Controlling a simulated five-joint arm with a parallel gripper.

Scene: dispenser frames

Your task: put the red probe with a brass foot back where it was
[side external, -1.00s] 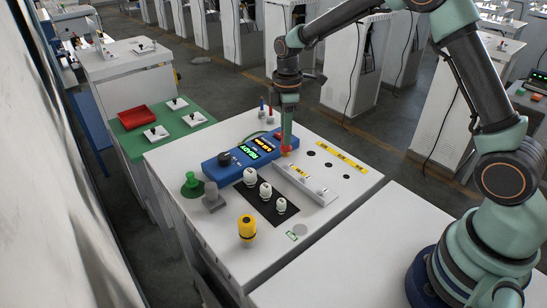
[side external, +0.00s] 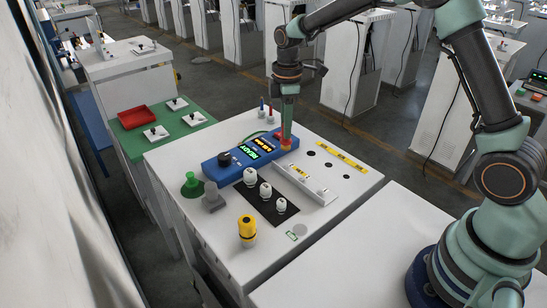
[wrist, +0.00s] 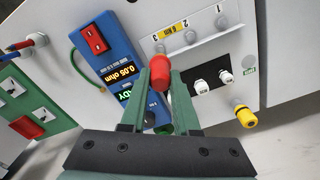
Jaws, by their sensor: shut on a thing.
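My gripper (side external: 287,138) is shut on the red probe (wrist: 160,76), which shows between the fingertips in the wrist view. In the side view only a small red-orange part of the probe (side external: 286,146) shows at the fingertips, by the right end of the blue meter (side external: 225,165) and the far end of the white strip (side external: 318,192). I cannot tell whether its brass foot touches anything. The meter's lit screen also shows in the wrist view (wrist: 122,73), reading about 0.05 ohm.
The strip, numbered in the wrist view (wrist: 205,45), has several studs. Dark holes (side external: 328,164) lie right of it, beside yellow labels (side external: 340,157). Two thin upright pieces, red and blue, stand behind the meter (side external: 266,110). White knobs (side external: 265,190) and a yellow-topped piece (side external: 247,230) stand nearer.

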